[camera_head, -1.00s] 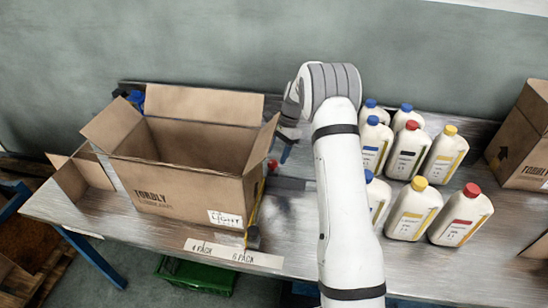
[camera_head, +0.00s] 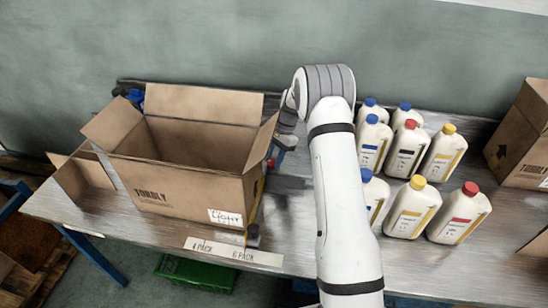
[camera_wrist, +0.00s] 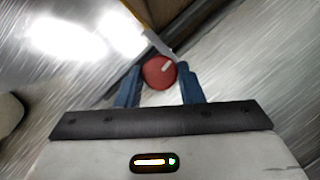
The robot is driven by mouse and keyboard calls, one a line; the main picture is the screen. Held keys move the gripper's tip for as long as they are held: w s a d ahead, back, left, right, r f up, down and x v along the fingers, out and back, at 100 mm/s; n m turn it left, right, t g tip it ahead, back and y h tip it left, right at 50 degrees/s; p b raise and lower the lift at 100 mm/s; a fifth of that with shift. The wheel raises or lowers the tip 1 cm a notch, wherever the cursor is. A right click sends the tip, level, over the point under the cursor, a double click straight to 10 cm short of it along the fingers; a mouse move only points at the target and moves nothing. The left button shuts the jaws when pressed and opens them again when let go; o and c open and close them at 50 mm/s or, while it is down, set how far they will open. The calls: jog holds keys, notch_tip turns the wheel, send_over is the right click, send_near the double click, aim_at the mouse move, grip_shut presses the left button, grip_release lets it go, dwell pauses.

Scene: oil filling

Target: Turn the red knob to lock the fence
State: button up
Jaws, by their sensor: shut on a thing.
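The red knob (camera_wrist: 159,72) shows as a round cap with a pale mark in the wrist view. My gripper (camera_wrist: 160,80) has its two blue fingers on either side of the knob and is shut on it. In the head view the knob (camera_head: 271,163) is a small red spot at the right side of the open box, with my gripper (camera_head: 277,154) at it, partly hidden by my arm. The fence (camera_head: 256,207) shows only as a thin yellow strip along the box's right side.
An open cardboard box (camera_head: 190,185) stands left of the knob on the metal table (camera_head: 290,225). Several white bottles (camera_head: 411,205) with coloured caps stand right of my arm. Another box (camera_head: 525,140) is at the far right. A green crate (camera_head: 195,273) is below the table.

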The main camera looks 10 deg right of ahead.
jog(key=shift+c, duration=0.7)
jog(key=shift+m+b, duration=0.4)
jog(key=shift+m, duration=0.4)
jog(key=o, duration=1)
jog(key=shift+c, duration=0.2)
jog(key=b+v, duration=0.1)
jog(key=v, duration=0.7)
jog(key=shift+s, duration=0.25)
jog(key=shift+t, duration=0.3)
